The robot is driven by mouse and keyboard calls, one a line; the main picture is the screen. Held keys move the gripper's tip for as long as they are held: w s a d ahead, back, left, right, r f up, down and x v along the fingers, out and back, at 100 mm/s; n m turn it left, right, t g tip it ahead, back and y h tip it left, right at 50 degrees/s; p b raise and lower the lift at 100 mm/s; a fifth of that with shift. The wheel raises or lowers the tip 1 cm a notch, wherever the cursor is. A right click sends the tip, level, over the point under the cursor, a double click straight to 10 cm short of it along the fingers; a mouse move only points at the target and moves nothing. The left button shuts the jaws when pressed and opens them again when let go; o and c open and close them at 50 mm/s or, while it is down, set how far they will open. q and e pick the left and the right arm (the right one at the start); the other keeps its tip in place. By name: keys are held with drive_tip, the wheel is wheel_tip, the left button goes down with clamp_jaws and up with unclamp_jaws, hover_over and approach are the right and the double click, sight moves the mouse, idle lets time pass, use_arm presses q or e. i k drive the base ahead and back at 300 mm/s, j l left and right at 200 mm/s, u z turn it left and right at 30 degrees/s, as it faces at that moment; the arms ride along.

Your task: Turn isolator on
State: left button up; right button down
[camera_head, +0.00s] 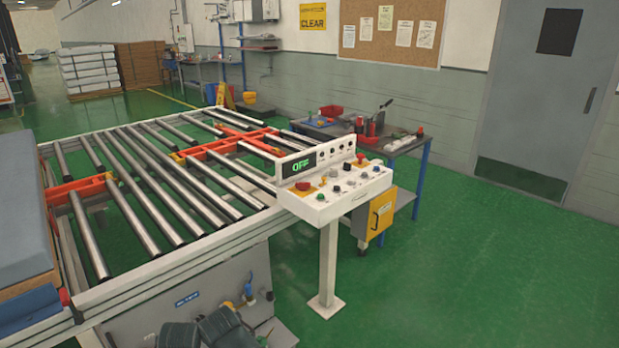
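A white control console (335,194) stands on a post at the right end of the roller conveyor. Its display (299,165) reads OFF in green. Its top carries a red button (303,185) on a yellow base, a second red button (361,158) and several small knobs. Below the conveyor, a grey panel (150,318) carries a small blue label, too small to read, and a fitting with blue and yellow parts (248,292). I cannot tell which control is the isolator. Neither gripper can be made out. Dark rounded shapes (222,328) at the bottom edge are unclear.
The roller conveyor (165,262) fills the left, with orange crosspieces. A grey mattress-like block (22,225) is at its left end. Green floor (470,275) is clear at right.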

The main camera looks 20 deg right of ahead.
sight(302, 187)
drive_tip(key=i+l+z, duration=0.2)
drive_tip(key=i+l, duration=0.35)
drive_tip(key=l, duration=0.3)
drive_tip(key=i+l+z, duration=0.2)
drive_tip(key=i+l, duration=0.4)
drive_tip(key=l, duration=0.15)
